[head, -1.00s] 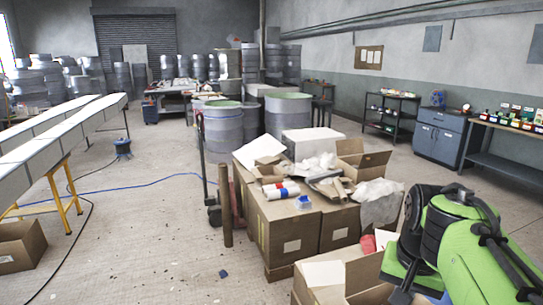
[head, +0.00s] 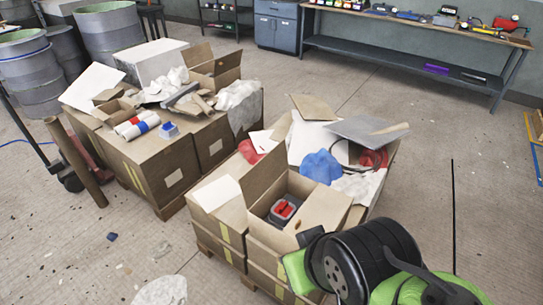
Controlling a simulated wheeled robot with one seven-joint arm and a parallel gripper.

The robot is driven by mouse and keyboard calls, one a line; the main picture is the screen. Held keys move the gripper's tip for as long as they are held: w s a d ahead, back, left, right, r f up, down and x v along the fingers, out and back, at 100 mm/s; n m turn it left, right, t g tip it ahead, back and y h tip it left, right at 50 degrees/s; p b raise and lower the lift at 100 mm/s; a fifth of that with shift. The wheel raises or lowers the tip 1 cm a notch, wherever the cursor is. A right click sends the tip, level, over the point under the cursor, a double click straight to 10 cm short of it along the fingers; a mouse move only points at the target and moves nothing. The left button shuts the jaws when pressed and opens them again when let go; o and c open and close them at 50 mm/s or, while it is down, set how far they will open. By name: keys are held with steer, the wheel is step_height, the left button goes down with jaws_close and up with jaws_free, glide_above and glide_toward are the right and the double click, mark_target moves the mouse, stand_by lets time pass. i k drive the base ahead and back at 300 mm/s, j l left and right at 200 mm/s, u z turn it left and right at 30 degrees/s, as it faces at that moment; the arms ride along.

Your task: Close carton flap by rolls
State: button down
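Two rolls (head: 137,126), banded red, white and blue, lie on top of the left group of brown cartons. Just behind them is a small open carton (head: 113,112) with raised flaps. A larger open carton (head: 216,76) with flaps up stands farther back on the same group. In front, a nearer open carton (head: 268,238) has a tall flap (head: 264,180) standing up and a red and grey item (head: 284,209) inside. My green and black arm fills the lower right, close to this nearer carton. I cannot make out my gripper's fingers.
A small blue item (head: 168,130) and white crumpled wrap (head: 237,98) lie on the left cartons. A blue cloth (head: 321,167) and grey sheet (head: 366,130) top the right cartons. Floor between the cartons and the workbench (head: 420,57) is open.

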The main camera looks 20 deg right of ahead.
mark_target(256, 181)
steer(key=i+j+z, duration=0.55)
steer(key=j+z, duration=0.25)
steer(key=i+j+z, duration=0.2)
steer(key=j+z, duration=0.2)
steer(key=i+j+z, duration=0.1)
steer(key=j+z, duration=0.7)
steer(key=j, duration=0.25)
steer(key=j+z, duration=0.4)
steer(key=j, duration=0.15)
steer(key=l+u, duration=0.1)
steer(key=u, duration=0.8)
steer(key=l+u, duration=0.15)
steer(key=u, duration=0.35)
steer(key=k+u, duration=0.1)
steer(key=u, duration=0.35)
